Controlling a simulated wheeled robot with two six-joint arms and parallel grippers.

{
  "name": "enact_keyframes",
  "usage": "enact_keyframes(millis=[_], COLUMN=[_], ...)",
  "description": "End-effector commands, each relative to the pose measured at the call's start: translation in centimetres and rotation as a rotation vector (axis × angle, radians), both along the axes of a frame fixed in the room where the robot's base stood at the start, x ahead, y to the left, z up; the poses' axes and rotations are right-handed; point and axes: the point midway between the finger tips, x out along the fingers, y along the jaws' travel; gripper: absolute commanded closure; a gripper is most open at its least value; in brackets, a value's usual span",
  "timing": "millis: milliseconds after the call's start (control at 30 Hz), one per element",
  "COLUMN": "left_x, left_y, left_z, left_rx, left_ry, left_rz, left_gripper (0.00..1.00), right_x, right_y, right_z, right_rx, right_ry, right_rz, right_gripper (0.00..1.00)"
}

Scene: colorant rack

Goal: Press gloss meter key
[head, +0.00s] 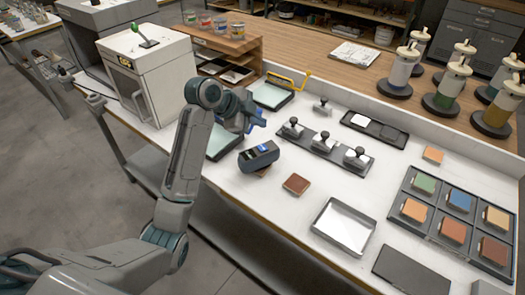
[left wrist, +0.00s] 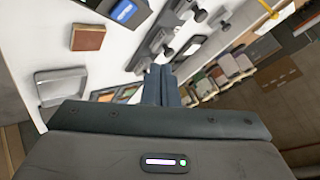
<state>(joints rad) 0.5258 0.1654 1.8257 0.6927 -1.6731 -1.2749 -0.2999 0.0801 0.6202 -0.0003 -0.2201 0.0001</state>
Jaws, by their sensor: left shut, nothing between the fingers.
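The gloss meter (head: 258,156) is a dark box with a lit blue screen on the white table. A brownish piece shows under its front edge. In the left wrist view the gloss meter (left wrist: 122,12) is cut off by the top edge, with its blue screen visible. I cannot make out its key clearly in either view. My left gripper (head: 258,119) is shut and empty, beyond the meter in the head view and apart from it. Its closed fingers (left wrist: 160,76) also show in the left wrist view. My right gripper is not in view.
A brown tile (head: 296,184) and a metal tray (head: 344,226) lie right of the meter. A rack of knobbed blocks (head: 324,145) stands behind them. A panel of coloured tiles (head: 455,215) is at right. A white cabinet (head: 150,75) stands at left.

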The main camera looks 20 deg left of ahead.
Motion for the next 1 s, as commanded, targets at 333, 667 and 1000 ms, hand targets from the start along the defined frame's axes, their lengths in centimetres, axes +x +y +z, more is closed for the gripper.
enact_keyframes(millis=[333, 667, 1000], left_x=[0.0, 0.0, 0.0], left_y=[0.0, 0.0, 0.0], left_z=[-5.3, -6.5, -6.5], left_rx=[0.0, -0.001, 0.0], left_ry=[0.001, 0.0, 0.0], left_rz=[-0.001, -0.001, 0.0], left_gripper=[1.0, 1.0, 1.0], right_x=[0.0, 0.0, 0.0], right_y=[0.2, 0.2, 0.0], right_z=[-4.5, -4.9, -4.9], right_rx=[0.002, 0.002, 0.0], right_ry=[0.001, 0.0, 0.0], right_rz=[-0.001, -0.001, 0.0], right_gripper=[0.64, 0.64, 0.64])
